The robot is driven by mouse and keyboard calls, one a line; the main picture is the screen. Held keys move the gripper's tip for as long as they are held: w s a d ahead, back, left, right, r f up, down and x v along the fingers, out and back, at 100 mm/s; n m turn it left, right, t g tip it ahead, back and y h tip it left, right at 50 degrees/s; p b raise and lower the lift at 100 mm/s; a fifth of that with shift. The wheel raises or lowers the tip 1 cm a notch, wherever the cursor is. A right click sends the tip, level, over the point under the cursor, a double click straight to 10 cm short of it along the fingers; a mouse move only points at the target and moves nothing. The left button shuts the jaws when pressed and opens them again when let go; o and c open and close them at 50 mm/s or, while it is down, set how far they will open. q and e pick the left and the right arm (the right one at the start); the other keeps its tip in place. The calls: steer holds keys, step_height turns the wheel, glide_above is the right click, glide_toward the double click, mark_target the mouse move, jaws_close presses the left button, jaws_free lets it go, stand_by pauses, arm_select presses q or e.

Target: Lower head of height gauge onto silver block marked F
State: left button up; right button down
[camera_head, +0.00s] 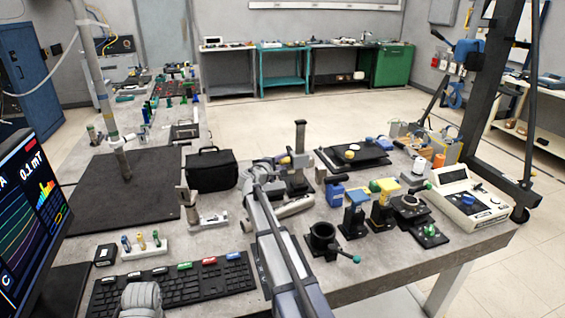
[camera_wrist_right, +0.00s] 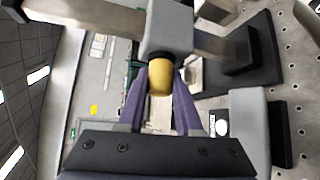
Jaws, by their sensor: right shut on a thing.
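The height gauge has a dark upright column (camera_head: 300,140) on a black base, standing mid-bench in the head view. In the right wrist view its grey head (camera_wrist_right: 168,28) sits on a pale column, with a yellow knob (camera_wrist_right: 160,78) sticking out. My right gripper (camera_head: 275,163) reaches the gauge's left side. In the wrist view its purple fingers (camera_wrist_right: 160,85) are shut on the yellow knob. I cannot make out a silver block marked F or the gap below the head.
A black case (camera_head: 211,169) stands left of the gauge and a black plate (camera_head: 357,156) lies to its right. Blue and yellow blocks (camera_head: 358,197) and a white meter (camera_head: 468,199) are further right. A keyboard (camera_head: 175,287) lies in front. The bench is crowded near my right arm.

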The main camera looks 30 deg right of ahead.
steer(key=shift+f, duration=0.1)
steer(key=c, duration=0.6)
jaws_free()
steer(key=p+v, duration=0.1)
steer(key=v, duration=0.7)
steer(key=shift+p, duration=0.35)
steer(key=shift+d, duration=0.1)
